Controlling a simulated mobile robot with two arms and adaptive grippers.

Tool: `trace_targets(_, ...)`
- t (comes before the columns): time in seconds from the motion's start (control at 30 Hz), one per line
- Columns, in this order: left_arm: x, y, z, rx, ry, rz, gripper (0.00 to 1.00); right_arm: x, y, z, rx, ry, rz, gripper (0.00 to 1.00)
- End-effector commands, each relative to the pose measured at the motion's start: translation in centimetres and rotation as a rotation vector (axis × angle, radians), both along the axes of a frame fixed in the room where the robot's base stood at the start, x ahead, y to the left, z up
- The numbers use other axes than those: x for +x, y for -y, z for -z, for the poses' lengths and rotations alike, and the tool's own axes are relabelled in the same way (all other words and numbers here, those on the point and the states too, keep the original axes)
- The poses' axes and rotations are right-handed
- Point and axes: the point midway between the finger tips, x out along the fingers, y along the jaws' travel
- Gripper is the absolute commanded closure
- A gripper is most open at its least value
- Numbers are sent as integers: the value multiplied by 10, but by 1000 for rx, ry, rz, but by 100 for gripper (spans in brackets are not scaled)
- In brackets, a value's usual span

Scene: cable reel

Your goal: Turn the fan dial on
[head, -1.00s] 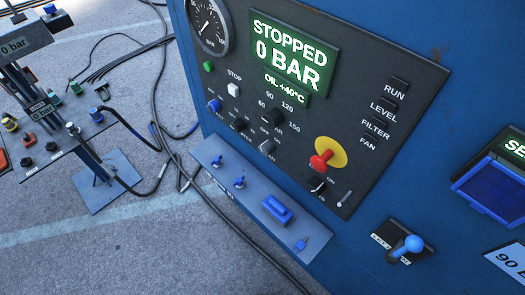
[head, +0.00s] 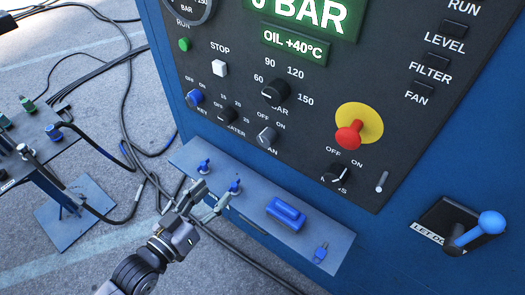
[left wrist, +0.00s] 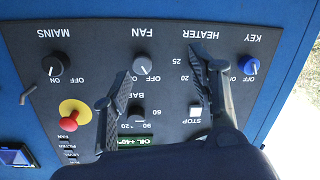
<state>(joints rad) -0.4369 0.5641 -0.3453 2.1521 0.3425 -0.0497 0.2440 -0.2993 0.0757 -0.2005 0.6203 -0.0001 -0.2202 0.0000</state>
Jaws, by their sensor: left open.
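The fan dial (head: 267,137) is a small dark knob low on the black control panel, with OFF and ON above it and FAN below, partly readable. In the left wrist view the panel appears upside down, and the fan dial (left wrist: 142,64) sits between the fingers, closer to the left one. Its pointer seems turned towards OFF, though it is small. My left gripper (head: 211,196) is open and empty, in front of the blue shelf below the panel, apart from the dial. It also shows at the bottom of the left wrist view (left wrist: 160,63). My right gripper is not in view.
The heater dial (head: 228,114), key switch (head: 195,98) and mains dial (head: 338,174) flank the fan dial. A red emergency button (head: 349,134) is up to the right. The blue shelf (head: 255,210) juts out below, carrying a blue handle (head: 286,213) and small blue fittings.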

Motion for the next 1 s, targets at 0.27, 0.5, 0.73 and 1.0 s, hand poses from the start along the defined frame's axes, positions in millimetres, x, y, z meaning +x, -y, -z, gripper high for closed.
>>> trace_targets(0.27,-14,22,-44,-85,66,64,46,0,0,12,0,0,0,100)
trace_targets(0.5,13,40,-47,-85,70,62,46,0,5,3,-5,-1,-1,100)
trace_targets(0.73,53,69,-47,-84,68,62,46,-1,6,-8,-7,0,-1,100)
trace_targets(1.0,98,102,-46,-82,67,63,46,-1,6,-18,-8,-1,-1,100)
